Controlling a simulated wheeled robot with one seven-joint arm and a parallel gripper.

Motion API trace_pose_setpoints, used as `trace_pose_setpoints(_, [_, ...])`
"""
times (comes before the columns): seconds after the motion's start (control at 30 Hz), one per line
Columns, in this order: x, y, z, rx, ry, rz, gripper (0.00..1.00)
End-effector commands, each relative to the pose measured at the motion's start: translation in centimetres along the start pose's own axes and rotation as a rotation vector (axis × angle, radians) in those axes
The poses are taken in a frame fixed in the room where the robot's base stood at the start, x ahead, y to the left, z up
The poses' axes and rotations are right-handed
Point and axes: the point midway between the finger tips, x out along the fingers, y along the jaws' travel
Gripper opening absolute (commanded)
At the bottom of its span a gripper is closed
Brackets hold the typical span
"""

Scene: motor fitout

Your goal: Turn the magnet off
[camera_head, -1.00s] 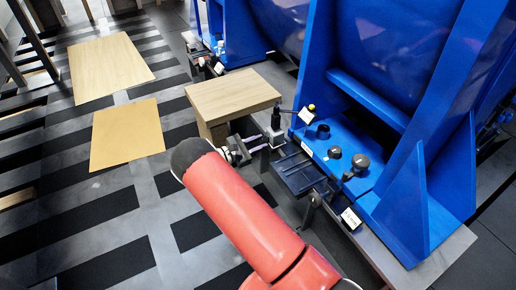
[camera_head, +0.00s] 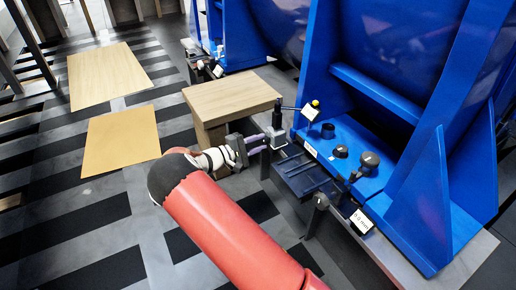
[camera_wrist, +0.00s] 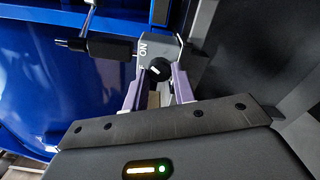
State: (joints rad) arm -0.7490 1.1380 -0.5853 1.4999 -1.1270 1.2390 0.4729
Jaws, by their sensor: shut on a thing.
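The magnet is a small grey block (camera_wrist: 151,47) in the wrist view with a black knob (camera_wrist: 159,68) on its face. White "ON" lettering shows beside the knob, and a second label is partly hidden by a finger. The knob has a white pointer mark. My gripper (camera_wrist: 160,82) has its two purple fingers on either side of the knob, shut on it. In the head view, my gripper (camera_head: 266,143) reaches the magnet (camera_head: 278,137) from the left. A black post (camera_head: 277,119) stands on the magnet and carries an arm with a yellow-tipped joint.
A large blue motor frame (camera_head: 436,200) stands close on the right. Black rails (camera_head: 300,178) and a small screen (camera_head: 362,221) lie in front of it. A wooden block table (camera_head: 230,97) stands behind my gripper. The floor at left is open, with flat boards (camera_head: 120,142).

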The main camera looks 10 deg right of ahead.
Motion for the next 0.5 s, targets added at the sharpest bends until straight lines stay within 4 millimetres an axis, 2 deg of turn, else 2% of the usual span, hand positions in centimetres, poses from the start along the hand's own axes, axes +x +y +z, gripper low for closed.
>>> trace_pose_setpoints(0.2, [-0.06,-0.22,-0.04,0.100,-0.001,-0.001,0.04])
trace_pose_setpoints(0.5, [-0.03,-0.07,0.02,0.154,-0.001,-0.002,0.04])
